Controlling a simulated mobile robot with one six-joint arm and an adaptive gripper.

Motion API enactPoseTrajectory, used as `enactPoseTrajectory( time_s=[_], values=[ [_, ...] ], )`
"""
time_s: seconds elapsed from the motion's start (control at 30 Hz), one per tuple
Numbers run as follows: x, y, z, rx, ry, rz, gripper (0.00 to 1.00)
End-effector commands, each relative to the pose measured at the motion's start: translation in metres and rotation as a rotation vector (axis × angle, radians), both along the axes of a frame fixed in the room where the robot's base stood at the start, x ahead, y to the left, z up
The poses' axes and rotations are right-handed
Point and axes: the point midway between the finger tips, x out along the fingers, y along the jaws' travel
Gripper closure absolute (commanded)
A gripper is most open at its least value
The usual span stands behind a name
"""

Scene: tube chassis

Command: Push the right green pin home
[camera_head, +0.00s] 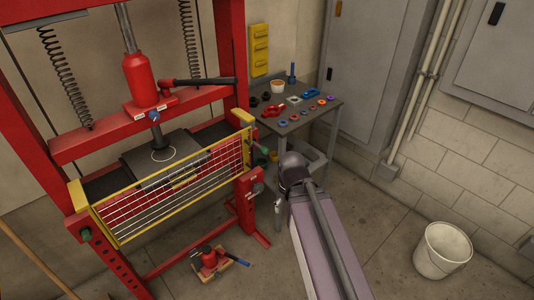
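The right green pin (262,149) shows as a small dark green end beside the right post of the red press, near the right end of the yellow-framed guard (180,182). How far it sticks out is too small to tell. A left green pin (86,234) shows at the left post, below the guard's left end. My arm rises from the bottom of the picture and its dark joint is in front and to the right of the right pin. My gripper cannot be made out; the arm's far end is hidden behind its own links.
The red press frame (150,126) fills the left. A grey side table (326,112) with small coloured parts stands behind my arm. A white bucket (442,250) stands at the right. The floor between arm and bucket is clear.

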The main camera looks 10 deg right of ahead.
Motion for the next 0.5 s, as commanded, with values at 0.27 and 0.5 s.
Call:
enactPoseTrajectory(
  time_s=[0.27, 0.5],
  values=[
    [0.0, 0.0, -0.001, 0.002, -0.001, 0.001, 0.21],
    [0.012, 0.007, -0.015, 0.065, -0.035, 0.046, 0.21]
  ],
)
